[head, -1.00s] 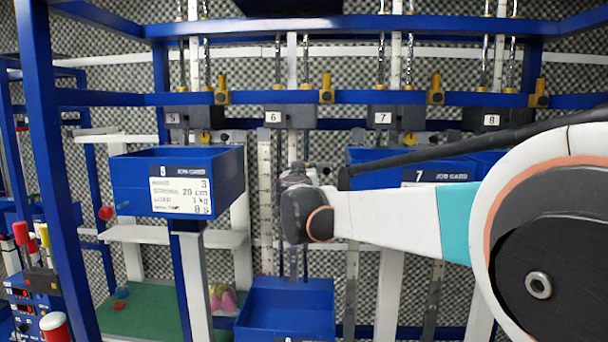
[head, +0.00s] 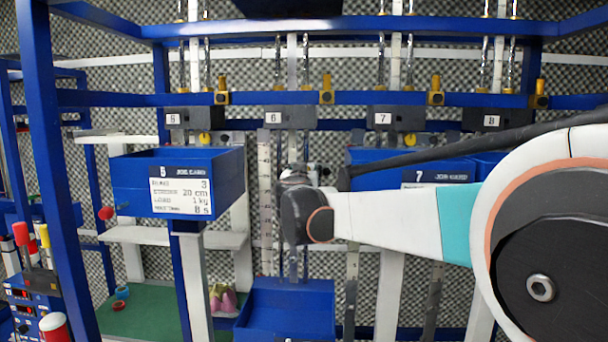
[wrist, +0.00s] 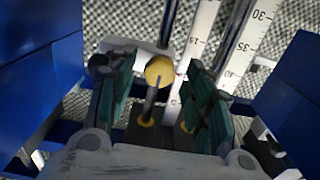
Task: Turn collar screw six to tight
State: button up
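In the wrist view a round yellow knob (wrist: 159,71) on a thin dark stem stands between the fingers of my gripper (wrist: 160,78). It seems to be collar screw six. The teal-lined fingers are open, one on each side, with a visible gap to the knob. In the head view my gripper and the screw are hidden behind my wrist, below the dark block labelled 6 (head: 289,116). The screw's tightness cannot be told.
White ruler strips (wrist: 200,40) run close behind the knob. Blue bin 5 (head: 130,172) stands to the left, a lower blue bin (head: 285,300) below, and bin 7 (head: 375,156) to the right, partly behind my arm. Blue rails (head: 400,98) cross above.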

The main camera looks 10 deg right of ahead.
jog(key=v, duration=1.2)
dwell(0.4)
